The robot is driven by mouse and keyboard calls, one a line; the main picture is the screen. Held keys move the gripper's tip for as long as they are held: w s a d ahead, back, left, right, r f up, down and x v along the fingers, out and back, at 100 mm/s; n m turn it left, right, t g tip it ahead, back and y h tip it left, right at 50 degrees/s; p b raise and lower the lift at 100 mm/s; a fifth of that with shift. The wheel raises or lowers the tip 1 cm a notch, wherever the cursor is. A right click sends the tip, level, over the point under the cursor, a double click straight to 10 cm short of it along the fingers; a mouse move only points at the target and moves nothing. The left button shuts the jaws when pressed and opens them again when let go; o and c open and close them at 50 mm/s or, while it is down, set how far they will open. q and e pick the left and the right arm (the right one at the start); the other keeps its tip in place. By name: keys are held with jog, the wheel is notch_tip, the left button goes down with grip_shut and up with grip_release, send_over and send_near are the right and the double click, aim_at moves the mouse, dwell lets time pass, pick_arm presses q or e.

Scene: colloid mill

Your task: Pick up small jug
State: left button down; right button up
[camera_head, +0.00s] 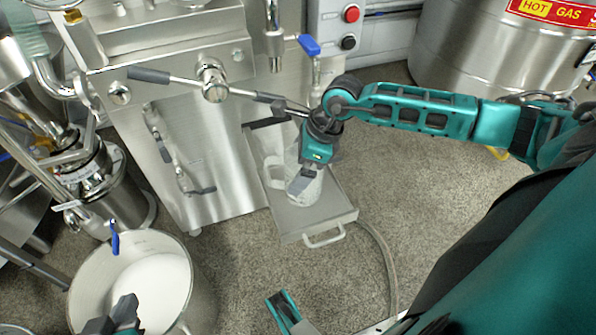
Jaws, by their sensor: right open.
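The small jug (297,196), pale and translucent with a handle on its left side, stands upright on the metal tray (323,219). My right gripper (304,184) is directly over the jug, pointing down, and hides part of its rim and body. The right gripper is open; one dark finger shows against the jug, and I cannot tell whether it touches. My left gripper (122,316) shows only partly at the bottom left edge, in front of the large pot, away from the jug. Its opening cannot be made out.
The steel mill cabinet (190,150) with levers and a blue-handled valve (309,45) stands behind and left of the tray. A large pot (198,300) with white contents is at lower left. A big steel vessel (460,50) is at upper right. Speckled floor is open right of the tray.

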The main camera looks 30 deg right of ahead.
jog(key=c, duration=0.8)
jog(key=shift+r, duration=0.15)
jog(key=shift+c, duration=0.3)
